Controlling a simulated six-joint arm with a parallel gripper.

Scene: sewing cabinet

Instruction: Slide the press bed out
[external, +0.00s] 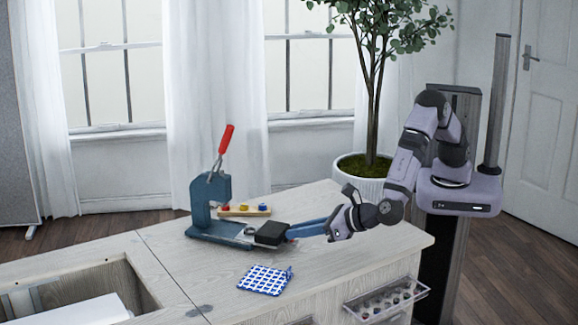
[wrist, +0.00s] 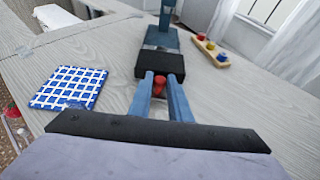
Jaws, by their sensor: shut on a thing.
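The blue press (external: 203,208) stands on the wooden cabinet top, its red-handled lever (external: 226,139) raised. Its bed is a black block (external: 271,234) at the right end of the press base, and it also shows ahead of my gripper in the wrist view (wrist: 161,65). A red knob (wrist: 159,83) sticks out from the bed toward me. My gripper (wrist: 160,84) has its two blue fingers on either side of this knob, shut on it. In the external view my gripper (external: 292,231) reaches in from the right, low over the top.
A blue-and-white checked cloth (external: 265,280) lies on the cabinet top in front of the press. A wooden strip with coloured pieces (external: 244,210) lies behind it. An open recess (external: 85,290) is at the left. A clear drawer (external: 386,299) sticks out at the front right.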

